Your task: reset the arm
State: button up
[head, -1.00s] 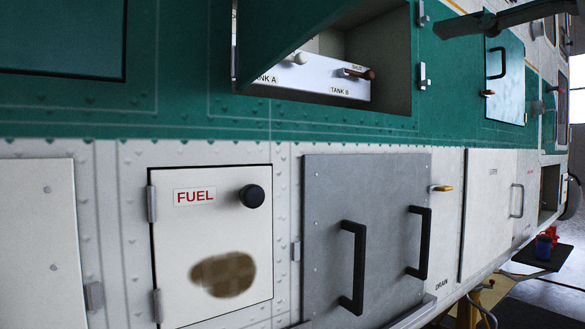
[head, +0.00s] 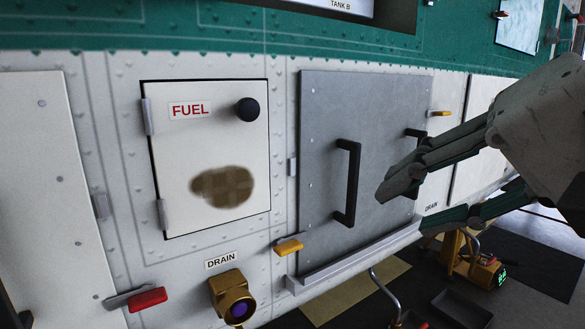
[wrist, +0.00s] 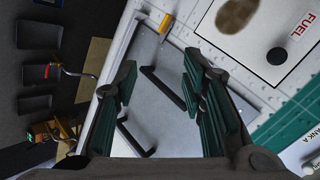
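My gripper (head: 404,208) is at the right of the head view, in front of the grey panel (head: 322,205) with two black handles. Its two dark green fingers stand apart with nothing between them. In the wrist view my gripper (wrist: 160,72) also shows open, with the grey panel (wrist: 170,130) and its black handles behind the fingers. I cannot tell how far the fingers are from the panel. One finger partly hides the right handle (head: 413,133) in the head view.
A white FUEL door (head: 222,140) with a black knob is left of the grey panel. Below it are a brass DRAIN fitting (head: 232,300), a red lever (head: 148,299) and a yellow lever (head: 288,246). A yellow-framed device (head: 484,268) and dark trays stand on the floor at lower right.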

jog(key=s+d+f+n+g+h+p, duration=0.1)
jog(key=s+d+f+n+g+h, duration=0.25)
jog(key=s+f, duration=0.5)
jog(key=s+d+f+n+g+h, duration=0.25)
jog(key=s+f+g, duration=0.2)
jog(key=f, duration=0.65)
notch_tip(320, 180, up, 27)
jog(key=d+t+p, duration=0.1)
jog(key=t+p, duration=0.3)
jog(key=p, duration=2.1)
jog(key=shift+s+m, duration=0.2)
jog(key=shift+m, duration=0.1)
jog(key=shift+c, duration=0.4)
